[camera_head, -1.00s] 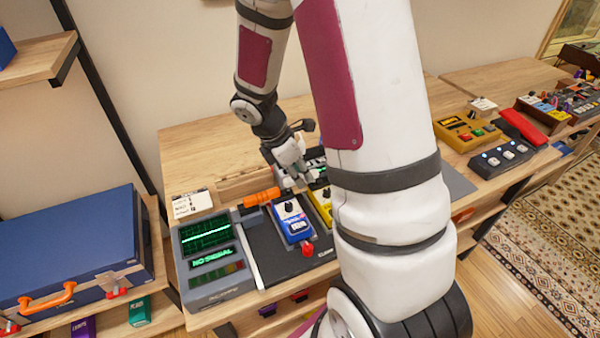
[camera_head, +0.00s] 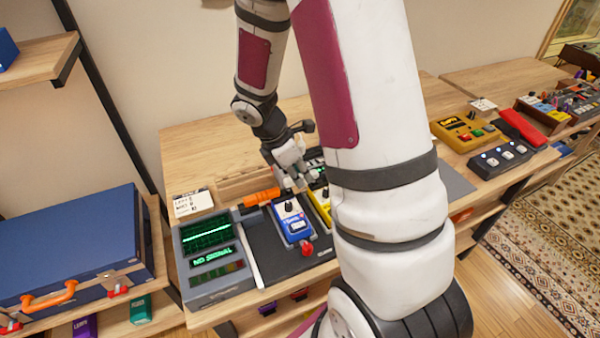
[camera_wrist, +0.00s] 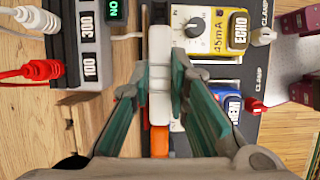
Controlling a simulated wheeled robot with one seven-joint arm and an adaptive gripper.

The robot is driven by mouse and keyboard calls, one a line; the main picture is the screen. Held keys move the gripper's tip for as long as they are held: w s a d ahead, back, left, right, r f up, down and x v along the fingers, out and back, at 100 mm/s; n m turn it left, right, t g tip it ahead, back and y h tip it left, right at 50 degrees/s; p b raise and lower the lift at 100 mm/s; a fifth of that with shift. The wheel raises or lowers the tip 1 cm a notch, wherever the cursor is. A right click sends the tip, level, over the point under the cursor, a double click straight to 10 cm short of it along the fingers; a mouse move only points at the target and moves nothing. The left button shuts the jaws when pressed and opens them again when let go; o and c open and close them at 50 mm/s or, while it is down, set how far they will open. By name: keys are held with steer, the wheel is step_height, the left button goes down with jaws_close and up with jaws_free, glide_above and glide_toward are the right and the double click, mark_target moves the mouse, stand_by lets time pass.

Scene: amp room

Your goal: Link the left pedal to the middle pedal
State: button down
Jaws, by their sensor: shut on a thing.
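The left pedal is blue (camera_head: 293,222), with a black knob and a red plug at its front edge. The yellow middle pedal (camera_head: 321,203) stands to its right, partly hidden by my arm. In the wrist view the yellow pedal (camera_wrist: 206,38) reads "ECHO" and the blue pedal (camera_wrist: 212,104) is below it. My gripper (camera_head: 292,180) is low behind these pedals. In the wrist view its teal-padded fingers (camera_wrist: 161,85) are shut on a narrow white piece (camera_wrist: 160,104). An orange part (camera_wrist: 159,140) lies in line with it; whether they are joined is unclear. The orange part (camera_head: 262,197) shows behind the blue pedal.
A grey display box (camera_head: 211,254) reading "NO SIGNAL" stands left of the pedal board. A grey unit (camera_wrist: 88,45) labelled 300 and 100, with red and white plugs, sits close beside the gripper. My upper arm hides the board's right part.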

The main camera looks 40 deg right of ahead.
steer(key=shift+f, duration=0.95)
stand_by(1.3)
steer(key=c, duration=1.4)
jaws_free()
steer(key=shift+c, duration=0.2)
steer(key=shift+o, duration=0.2)
steer(key=o, duration=0.3)
steer(key=shift+o, duration=0.2)
steer(key=shift+r, duration=0.1)
steer(key=shift+r+p, duration=2.55)
steer(key=shift+r, duration=0.9)
